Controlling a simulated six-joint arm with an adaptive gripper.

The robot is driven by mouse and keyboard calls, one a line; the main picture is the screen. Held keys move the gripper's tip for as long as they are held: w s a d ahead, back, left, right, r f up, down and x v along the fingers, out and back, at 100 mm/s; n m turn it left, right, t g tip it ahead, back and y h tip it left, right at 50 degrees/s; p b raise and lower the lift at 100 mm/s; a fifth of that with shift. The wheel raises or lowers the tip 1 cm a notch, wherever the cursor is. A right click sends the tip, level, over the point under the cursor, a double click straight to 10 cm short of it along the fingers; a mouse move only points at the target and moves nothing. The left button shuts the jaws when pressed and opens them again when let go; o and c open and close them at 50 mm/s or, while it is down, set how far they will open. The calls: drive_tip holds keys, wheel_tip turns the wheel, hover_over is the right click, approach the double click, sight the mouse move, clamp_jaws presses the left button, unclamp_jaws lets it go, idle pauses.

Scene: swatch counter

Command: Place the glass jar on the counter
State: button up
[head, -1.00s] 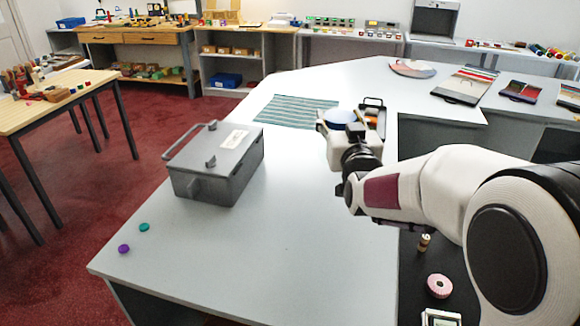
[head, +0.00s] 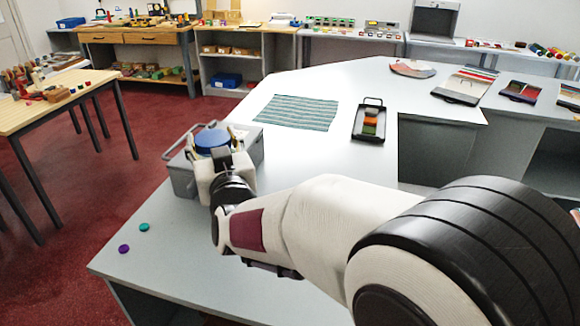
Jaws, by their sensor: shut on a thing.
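My gripper (head: 212,150) is shut on the glass jar, of which mainly the round blue lid (head: 212,138) shows between the fingers in the head view. The jar's glass body is hidden behind the gripper. The gripper and jar appear in front of or above the grey metal box (head: 183,178); the height between them cannot be told. The pale grey counter (head: 300,205) stretches below and to the right of the box.
A striped cloth (head: 298,112) lies flat on the counter behind my gripper. A black handled tray (head: 368,122) with coloured pieces is to its right. Teal (head: 144,227) and purple (head: 124,249) discs lie near the left edge. The counter's middle is largely clear.

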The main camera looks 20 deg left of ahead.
drive_tip(key=s+a+n+g+y, duration=0.2)
drive_tip(key=s+a, duration=0.8)
drive_tip(key=s, duration=0.3)
drive_tip(key=f, duration=0.5)
drive_tip(key=shift+w+f, duration=0.2)
drive_tip(key=shift+f, duration=0.05)
drive_tip(key=shift+f, duration=0.1)
wheel_tip(320, 180, down, 6)
drive_tip(key=shift+f, duration=0.1)
drive_tip(key=shift+d+f, duration=0.1)
drive_tip(key=shift+f, duration=1.75)
drive_tip(key=shift+f, duration=0.15)
